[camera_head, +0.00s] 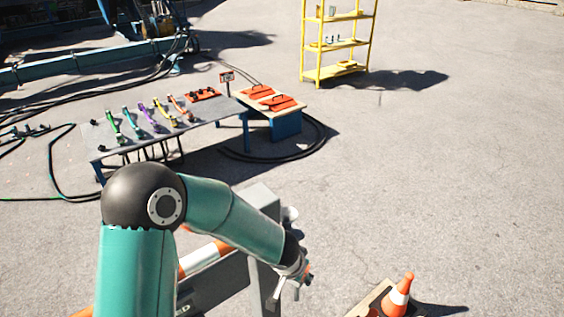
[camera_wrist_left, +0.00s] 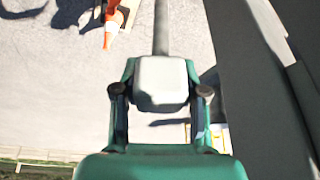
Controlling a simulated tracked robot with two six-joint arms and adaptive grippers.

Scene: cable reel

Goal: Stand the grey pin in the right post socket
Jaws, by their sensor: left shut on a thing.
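My left gripper (camera_head: 290,284) hangs at the end of the teal arm, near the bottom middle of the head view. In the left wrist view, its two dark fingers (camera_wrist_left: 160,92) are closed around a pale grey block with a round grey rod, which I take for the grey pin (camera_wrist_left: 161,28). The rod points to the top of that view. A grey post (camera_head: 262,287) stands just left of the gripper in the head view, partly behind the arm. I cannot make out the right post socket. My right gripper is in neither view.
An orange and white bar (camera_head: 195,262) lies behind my arm. A traffic cone (camera_head: 399,293) stands at the lower right and also shows in the wrist view (camera_wrist_left: 112,28). A table (camera_head: 95,140) with coloured tools and a yellow shelf (camera_head: 338,70) stand farther back. Open pavement lies right.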

